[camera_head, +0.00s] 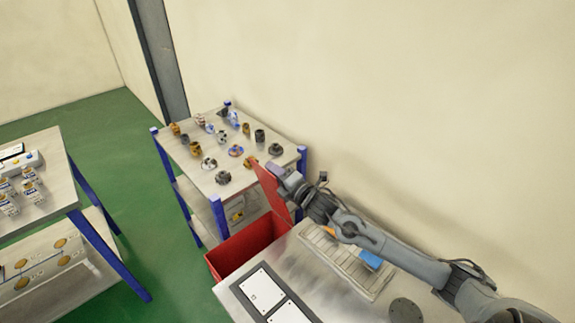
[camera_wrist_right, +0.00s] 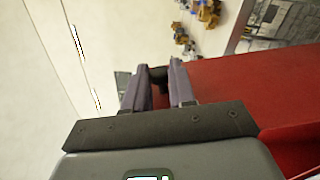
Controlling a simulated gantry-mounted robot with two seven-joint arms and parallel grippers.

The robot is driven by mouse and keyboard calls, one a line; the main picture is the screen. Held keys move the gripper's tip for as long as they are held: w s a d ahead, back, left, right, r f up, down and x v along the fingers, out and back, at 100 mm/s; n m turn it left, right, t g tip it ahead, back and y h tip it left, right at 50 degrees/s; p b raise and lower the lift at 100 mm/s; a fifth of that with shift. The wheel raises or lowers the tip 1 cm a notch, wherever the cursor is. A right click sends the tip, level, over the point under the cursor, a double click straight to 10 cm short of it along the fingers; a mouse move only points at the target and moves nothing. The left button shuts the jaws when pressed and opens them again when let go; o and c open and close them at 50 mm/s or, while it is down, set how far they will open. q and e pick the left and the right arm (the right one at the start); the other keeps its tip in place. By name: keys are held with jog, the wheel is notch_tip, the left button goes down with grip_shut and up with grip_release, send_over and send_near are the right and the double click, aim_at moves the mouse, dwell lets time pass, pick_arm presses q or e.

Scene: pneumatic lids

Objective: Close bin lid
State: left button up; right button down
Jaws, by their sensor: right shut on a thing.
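The red bin (camera_head: 238,252) stands on the floor beside the metal table. Its red lid (camera_head: 267,187) is raised, tilted steeply upright at the bin's far right side. My right gripper (camera_head: 279,172) is at the lid's upper edge. In the right wrist view, its two fingers (camera_wrist_right: 158,90) are shut at the edge of the red lid (camera_wrist_right: 255,85), with a small dark part between them. The exact contact is partly hidden. My left gripper is not in view.
A blue-legged table (camera_head: 200,165) with several small metal parts stands behind the bin. The metal table (camera_head: 325,290) in front holds white panels (camera_head: 263,290), a tray and a blue block (camera_head: 370,259). A wall is close behind my right arm.

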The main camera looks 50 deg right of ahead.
jog(key=shift+w+a+f+n+b, duration=0.15)
jog(key=shift+a+n, duration=0.25)
jog(key=shift+a, duration=0.4)
jog(key=shift+w+a+f+n+b, duration=0.15)
jog(key=shift+a+n, duration=0.25)
jog(key=shift+a, duration=0.4)
jog(key=shift+s, duration=0.1)
jog(key=c, duration=1)
grip_release()
jog(key=shift+o, duration=0.2)
jog(key=p, duration=0.1)
send_near(266, 179)
jog(key=shift+s+a+r, duration=0.25)
jog(key=shift+s+r, duration=0.1)
jog(key=shift+s, duration=0.15)
jog(key=shift+s+a+r, duration=0.3)
jog(key=shift+s+r, duration=0.05)
jog(key=shift+s, duration=0.15)
